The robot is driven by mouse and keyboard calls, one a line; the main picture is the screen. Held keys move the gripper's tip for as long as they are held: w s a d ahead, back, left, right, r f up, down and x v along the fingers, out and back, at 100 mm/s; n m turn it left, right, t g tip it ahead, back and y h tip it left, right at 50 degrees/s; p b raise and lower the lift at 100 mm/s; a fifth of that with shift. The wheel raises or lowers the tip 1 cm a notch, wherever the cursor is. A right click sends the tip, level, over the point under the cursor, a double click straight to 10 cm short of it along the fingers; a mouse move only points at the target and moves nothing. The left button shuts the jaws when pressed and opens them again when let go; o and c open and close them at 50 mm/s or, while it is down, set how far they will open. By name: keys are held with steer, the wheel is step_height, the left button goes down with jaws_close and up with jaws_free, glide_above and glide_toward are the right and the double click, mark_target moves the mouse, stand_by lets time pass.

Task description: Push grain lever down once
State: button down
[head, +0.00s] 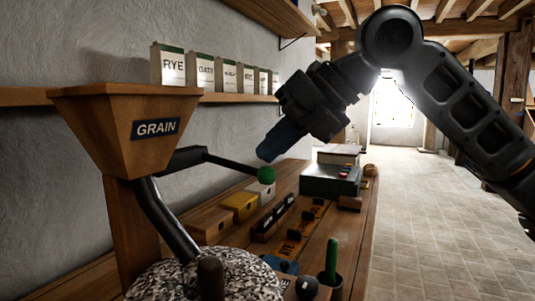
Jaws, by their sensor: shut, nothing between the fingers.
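The grain lever (232,164) is a dark rod with a green ball knob (266,175) at its end. It reaches right from the wooden hopper (128,120) marked GRAIN and slopes slightly down toward the knob. My gripper (265,156) is shut and empty, with blue fingers pointing down and left. In the picture its tips are just above the knob. I cannot tell whether they touch it. A black spout (166,220) runs from the hopper down to a speckled millstone (150,284) at the bottom.
Below the lever, a wooden bench (345,225) holds small boxes, including a yellow one (240,205), a dark box with books (330,180), and a green-handled tool (331,258) in a cup. Labelled bags (172,66) line the wall shelf (235,98). The floor at right is open.

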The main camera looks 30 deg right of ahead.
steer(key=shift+f+b, duration=0.75)
steer(key=shift+f, duration=0.4)
stand_by(1.0)
stand_by(0.5)
steer(key=shift+r+p, duration=2.05)
steer(key=shift+r, duration=0.75)
step_height(320, 180, up, 5)
steer(key=p, duration=0.3)
steer(key=shift+p, duration=0.35)
